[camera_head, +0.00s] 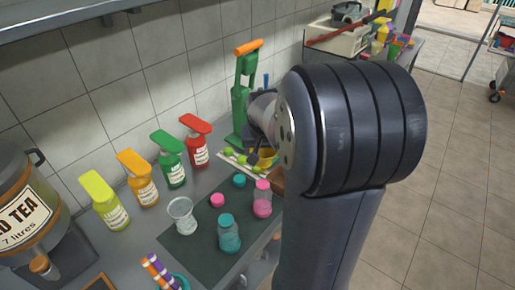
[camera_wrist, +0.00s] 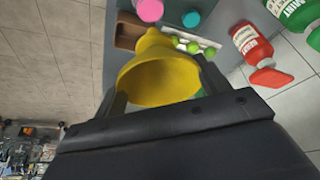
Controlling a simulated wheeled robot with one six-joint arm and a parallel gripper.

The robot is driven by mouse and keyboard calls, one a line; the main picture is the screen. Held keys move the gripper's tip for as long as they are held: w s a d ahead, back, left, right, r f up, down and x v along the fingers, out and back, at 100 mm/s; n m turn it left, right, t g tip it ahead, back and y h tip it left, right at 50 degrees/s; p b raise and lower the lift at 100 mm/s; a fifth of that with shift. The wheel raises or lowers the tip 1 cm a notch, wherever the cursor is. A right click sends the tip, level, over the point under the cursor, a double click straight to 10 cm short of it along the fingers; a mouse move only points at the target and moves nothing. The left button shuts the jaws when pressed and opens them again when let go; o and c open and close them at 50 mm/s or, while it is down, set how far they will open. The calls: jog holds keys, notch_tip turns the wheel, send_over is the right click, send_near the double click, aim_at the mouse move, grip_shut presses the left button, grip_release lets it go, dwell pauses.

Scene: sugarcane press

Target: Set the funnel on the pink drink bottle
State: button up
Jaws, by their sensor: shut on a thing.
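My gripper (camera_wrist: 161,88) is shut on the yellow funnel (camera_wrist: 158,80), with one finger on each side of its wide mouth. In the head view the funnel (camera_head: 265,160) shows partly behind my arm, above the counter. The pink drink bottle (camera_head: 262,204) stands on the dark mat, nearer the camera than the funnel and apart from it. Its top looks pink. In the wrist view a pink round shape (camera_wrist: 150,9) at the top edge seems to be this bottle, cut off by the frame.
A teal bottle (camera_head: 229,238), a pink cap (camera_head: 217,200), a teal cap (camera_head: 239,180) and a clear glass (camera_head: 182,215) are on the mat (camera_head: 195,243). Several spray-type bottles, including a red one (camera_head: 196,145), line the wall. A green press (camera_head: 243,95) stands behind.

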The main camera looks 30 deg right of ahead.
aim_at(263, 163)
jog(key=shift+f+b, duration=2.5)
jog(key=shift+f, duration=0.9)
jog(key=o, duration=1)
jog(key=shift+o, duration=0.6)
jog(key=shift+r+p, duration=2.6)
jog(key=shift+r, duration=0.9)
jog(key=shift+f, duration=0.2)
